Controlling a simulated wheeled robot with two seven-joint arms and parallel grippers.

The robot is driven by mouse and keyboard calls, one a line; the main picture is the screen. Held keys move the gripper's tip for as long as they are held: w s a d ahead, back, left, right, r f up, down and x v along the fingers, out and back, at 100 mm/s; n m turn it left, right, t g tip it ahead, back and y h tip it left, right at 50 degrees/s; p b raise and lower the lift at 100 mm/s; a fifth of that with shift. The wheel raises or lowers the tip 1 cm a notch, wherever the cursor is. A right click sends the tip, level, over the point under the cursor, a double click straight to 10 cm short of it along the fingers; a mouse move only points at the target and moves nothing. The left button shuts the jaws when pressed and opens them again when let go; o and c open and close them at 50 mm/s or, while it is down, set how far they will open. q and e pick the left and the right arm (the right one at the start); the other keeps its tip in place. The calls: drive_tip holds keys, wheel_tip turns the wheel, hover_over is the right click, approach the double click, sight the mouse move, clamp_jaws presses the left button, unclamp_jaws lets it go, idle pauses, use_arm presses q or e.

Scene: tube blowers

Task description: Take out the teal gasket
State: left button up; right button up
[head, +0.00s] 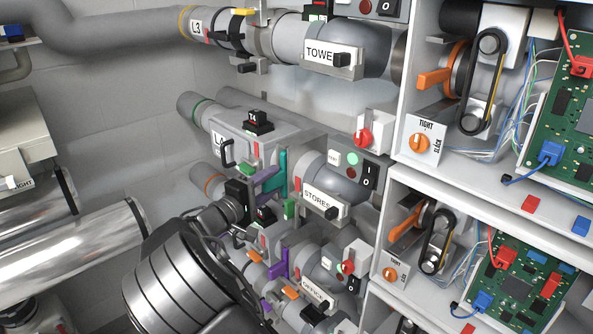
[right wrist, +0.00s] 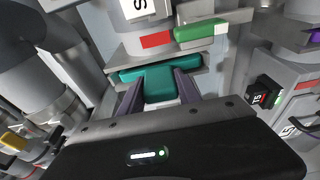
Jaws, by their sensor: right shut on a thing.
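The teal gasket (head: 283,168) stands upright in the head view, at the joint between the grey L-labelled housing and the STORES pipe. In the right wrist view the gasket (right wrist: 150,84) is T-shaped, its wide part against the grey flange plates. My right gripper (head: 268,180) is shut on its tab, with the purple fingers (right wrist: 160,92) on either side. I cannot tell how far the gasket sits in the slot. My left gripper is not in view.
The STORES pipe (head: 318,180) has a switch box (head: 357,165) above. A purple gasket (head: 278,263) is on the line below. Shelves with circuit boards (head: 513,290) stand right.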

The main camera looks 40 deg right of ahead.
sight(262, 185)
clamp_jaws()
idle(0.5)
drive_tip(key=shift+a, duration=1.55)
drive_tip(key=a+p, duration=0.1)
drive_tip(key=a, duration=0.7)
drive_tip(key=shift+w, duration=0.15)
idle(0.6)
